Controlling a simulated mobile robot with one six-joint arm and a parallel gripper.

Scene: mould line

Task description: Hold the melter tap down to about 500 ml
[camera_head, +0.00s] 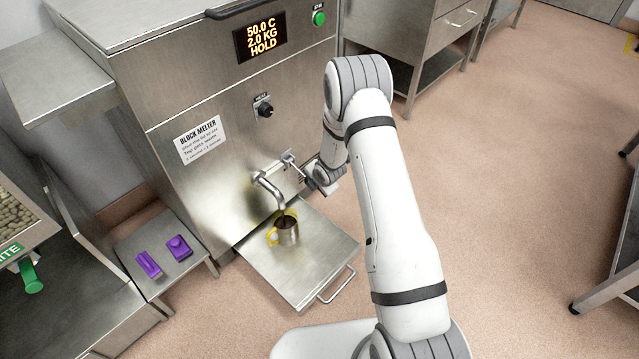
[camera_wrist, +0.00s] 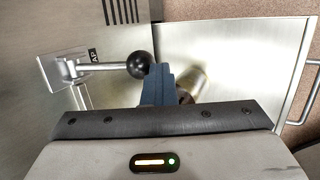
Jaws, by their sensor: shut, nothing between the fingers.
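The block melter (camera_head: 215,150) is a steel cabinet with a tap spout (camera_head: 268,185) on its front. The tap's lever (camera_head: 290,162) also shows in the wrist view (camera_wrist: 105,66) and ends in a black ball knob (camera_wrist: 140,65). My gripper (camera_wrist: 160,82) is shut and empty, with its blue-grey fingertips right beside the knob; I cannot tell if they touch. In the head view my gripper (camera_head: 318,180) is just right of the spout. A metal jug (camera_head: 288,235) with a yellow handle stands upright under the spout, with dark contents. In the wrist view my fingers partly hide it.
The jug stands on a steel shelf (camera_head: 305,275) with a bar handle. The display (camera_head: 260,38) reads 50.0 C, 2.0 KG, HOLD. A low stand (camera_head: 195,275) at left carries two purple items (camera_head: 148,264).

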